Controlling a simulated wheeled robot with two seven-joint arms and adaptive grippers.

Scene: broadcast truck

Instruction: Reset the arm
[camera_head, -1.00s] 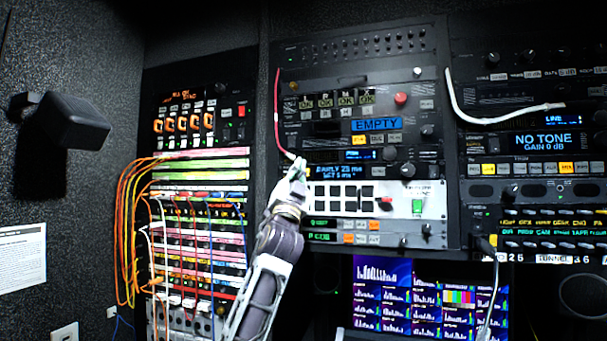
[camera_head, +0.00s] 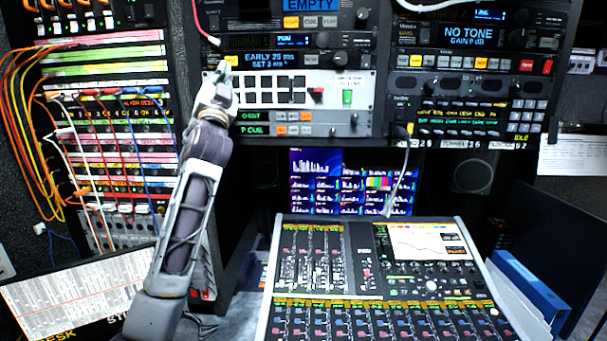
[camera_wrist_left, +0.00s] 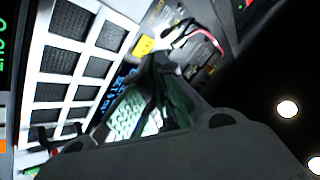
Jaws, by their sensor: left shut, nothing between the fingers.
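My left arm rises from the bottom left in the head view. Its gripper (camera_head: 222,78) is shut and empty in front of the rack, by the left edge of the white button panel (camera_head: 262,90). In the left wrist view the dark fingers (camera_wrist_left: 150,105) are closed together, with the white panel's grid of dark buttons (camera_wrist_left: 72,65) to their left. I cannot tell whether the fingertips touch the rack. My right gripper is not in view.
A patch bay (camera_head: 110,110) with orange, red and blue cables is at the left. A mixing console (camera_head: 375,280) fills the lower right below the rack. A red cable (camera_head: 203,28) hangs above the gripper.

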